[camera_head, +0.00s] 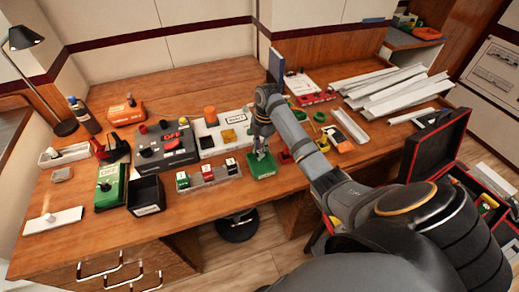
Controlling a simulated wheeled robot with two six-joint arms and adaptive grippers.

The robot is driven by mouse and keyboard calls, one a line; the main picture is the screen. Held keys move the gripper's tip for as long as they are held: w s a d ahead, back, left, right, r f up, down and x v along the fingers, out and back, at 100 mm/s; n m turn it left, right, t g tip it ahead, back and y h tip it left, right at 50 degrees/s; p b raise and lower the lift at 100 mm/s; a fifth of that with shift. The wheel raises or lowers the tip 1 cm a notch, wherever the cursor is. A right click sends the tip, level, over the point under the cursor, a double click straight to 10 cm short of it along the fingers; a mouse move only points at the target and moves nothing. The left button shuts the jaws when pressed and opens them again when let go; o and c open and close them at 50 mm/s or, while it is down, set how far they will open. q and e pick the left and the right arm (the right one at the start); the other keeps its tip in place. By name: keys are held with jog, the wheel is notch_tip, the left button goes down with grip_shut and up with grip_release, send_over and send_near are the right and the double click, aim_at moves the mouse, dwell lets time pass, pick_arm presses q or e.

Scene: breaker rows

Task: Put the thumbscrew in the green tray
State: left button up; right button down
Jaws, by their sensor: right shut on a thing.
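My right gripper (261,150) is pointed down over the green tray (263,171), near the front edge of the wooden desk. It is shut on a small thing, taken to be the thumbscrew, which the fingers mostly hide. I cannot tell whether the thing touches the tray. The tray is small and low, and the gripper covers part of it. My left gripper is not in view.
Left of the tray is a grey rack (208,177) with coloured blocks. A black open box (147,195) and a green device (110,187) stand further left. Behind is a white panel (222,134) with an orange knob. Pale strips (390,90) lie at the back right.

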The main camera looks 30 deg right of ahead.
jog(key=c, duration=1.3)
grip_release()
jog(key=shift+f, duration=0.1)
jog(key=r+p, duration=0.2)
jog(key=r, duration=0.2)
jog(key=d+r+p, duration=0.1)
jog(key=r+p, duration=0.1)
jog(key=r, duration=0.2)
jog(key=r+p, duration=0.3)
jog(key=r, duration=0.1)
jog(key=shift+w+d+r, duration=0.1)
jog(key=shift+d, duration=0.25)
